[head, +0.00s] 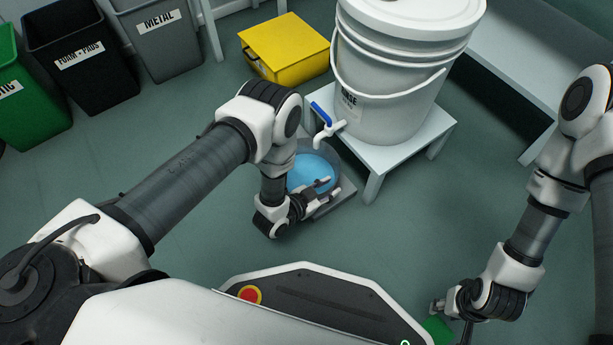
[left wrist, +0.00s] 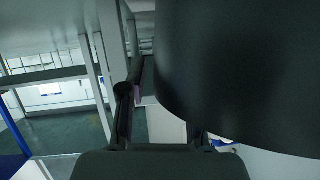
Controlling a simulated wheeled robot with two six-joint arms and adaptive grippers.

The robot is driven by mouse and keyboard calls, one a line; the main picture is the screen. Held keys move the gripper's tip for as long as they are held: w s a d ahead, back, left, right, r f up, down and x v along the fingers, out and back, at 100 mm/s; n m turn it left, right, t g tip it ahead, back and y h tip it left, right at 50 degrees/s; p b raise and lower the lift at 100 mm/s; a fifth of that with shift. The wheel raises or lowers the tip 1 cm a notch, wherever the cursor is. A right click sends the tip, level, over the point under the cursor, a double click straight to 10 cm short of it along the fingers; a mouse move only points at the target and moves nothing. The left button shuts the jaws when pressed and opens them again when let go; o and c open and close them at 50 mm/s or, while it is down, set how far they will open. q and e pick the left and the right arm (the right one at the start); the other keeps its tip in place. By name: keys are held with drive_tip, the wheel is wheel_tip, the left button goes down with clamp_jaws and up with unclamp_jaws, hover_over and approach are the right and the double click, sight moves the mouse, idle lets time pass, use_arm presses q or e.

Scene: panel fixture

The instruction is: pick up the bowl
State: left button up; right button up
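The bowl (head: 312,169) looks clear and holds blue liquid. It sits low on a grey base (head: 338,199), below the bucket's tap, in the head view. My left arm hides part of its left side. My left gripper (head: 325,193) is at the bowl's near right side, its fingers apart; contact with the rim cannot be told. In the left wrist view the two dark fingers (left wrist: 160,125) stand apart, and a large dark shape covers the upper right. My right gripper (head: 452,318) is low at the bottom right, its fingers on either side of a green object (head: 437,330).
A white bucket (head: 385,90) with a blue-handled tap (head: 325,122) stands on a small white table (head: 415,141) beside the bowl. A yellow box (head: 284,50) and labelled bins (head: 80,55) stand behind. A white bench (head: 510,55) is at upper right.

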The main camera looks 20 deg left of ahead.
use_arm(q)
clamp_jaws()
drive_tip(key=shift+r, duration=0.2)
